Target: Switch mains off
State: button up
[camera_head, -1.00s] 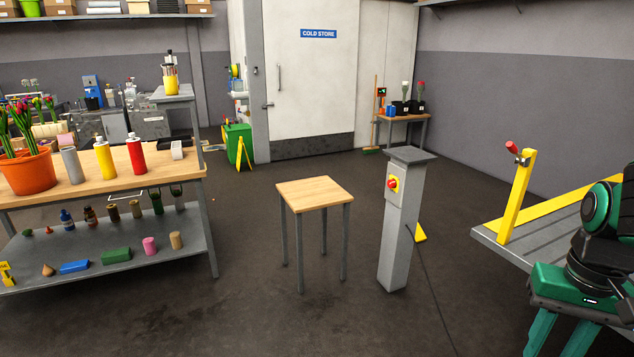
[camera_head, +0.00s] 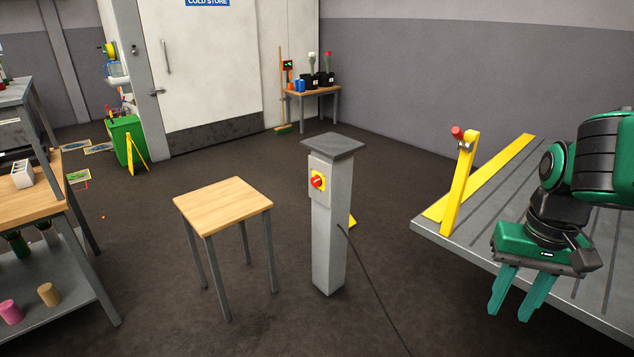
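The mains switch is a red rotary knob on a yellow plate (camera_head: 317,181). It sits on a grey box near the top of a grey post (camera_head: 330,235) in the middle of the view. The knob's exact setting is too small to read. My gripper (camera_head: 514,302) hangs at the right, fingers pointing down, with a gap between its two green fingers. It is open and empty, well to the right of the post and apart from it.
A small wooden-topped table (camera_head: 224,204) stands just left of the post. A grey platform (camera_head: 570,250) with a yellow post (camera_head: 459,185) lies at the right. A dark cable (camera_head: 372,285) runs from the post across the floor. A workbench (camera_head: 40,200) stands at the left.

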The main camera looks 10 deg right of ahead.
aim_at(316, 181)
jog(key=u, duration=0.05)
jog(key=k, duration=0.65)
jog(key=u, duration=0.5)
jog(key=i, duration=1.55)
jog(key=z, duration=0.2)
